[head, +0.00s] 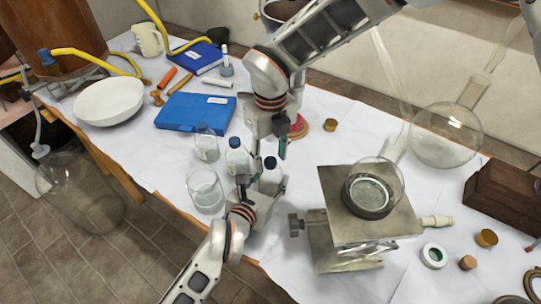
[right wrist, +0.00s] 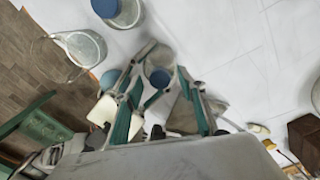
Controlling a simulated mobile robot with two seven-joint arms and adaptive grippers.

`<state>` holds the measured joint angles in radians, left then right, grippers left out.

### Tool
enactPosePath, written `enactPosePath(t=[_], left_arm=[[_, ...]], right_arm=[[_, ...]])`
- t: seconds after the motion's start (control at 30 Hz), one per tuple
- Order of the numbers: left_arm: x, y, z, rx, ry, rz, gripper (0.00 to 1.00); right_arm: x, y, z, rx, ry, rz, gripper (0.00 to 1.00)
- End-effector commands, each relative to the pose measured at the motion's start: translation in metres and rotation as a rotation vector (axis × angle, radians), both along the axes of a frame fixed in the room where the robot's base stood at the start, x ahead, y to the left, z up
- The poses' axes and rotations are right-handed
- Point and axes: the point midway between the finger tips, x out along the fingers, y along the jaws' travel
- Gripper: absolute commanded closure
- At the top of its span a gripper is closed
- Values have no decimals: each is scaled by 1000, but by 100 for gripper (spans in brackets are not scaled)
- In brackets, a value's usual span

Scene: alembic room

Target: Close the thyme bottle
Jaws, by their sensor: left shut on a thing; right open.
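A small white bottle with a dark blue cap (head: 270,163) stands near the table's front edge. Its cap also shows in the right wrist view (right wrist: 160,78). My left gripper (head: 264,184) is shut on this bottle, low on its body. My right gripper (head: 268,150) is open and points down just above the cap. In the right wrist view the cap appears between its spread fingertips. The label writing is too small to read, and how tightly the cap sits cannot be told.
A metal lab jack (head: 345,235) with a glass vessel (head: 372,190) stands to the right. A blue case (head: 190,113) lies behind. The table's front edge is close to my left gripper.

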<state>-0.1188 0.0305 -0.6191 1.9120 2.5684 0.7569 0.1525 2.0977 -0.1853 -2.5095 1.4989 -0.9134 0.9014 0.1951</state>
Motion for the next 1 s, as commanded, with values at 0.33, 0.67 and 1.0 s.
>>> enactPosePath(t=[0.33,0.67,1.0], left_arm=[[0,0,-1,1,2,0,100],[0,0,-1,1,2,0,100],[0,0,-1,1,2,0,100]], right_arm=[[1,0,62,2,-3,-1,59],[0,0,110,1,-1,-1,59],[0,0,117,1,-1,0,59]])
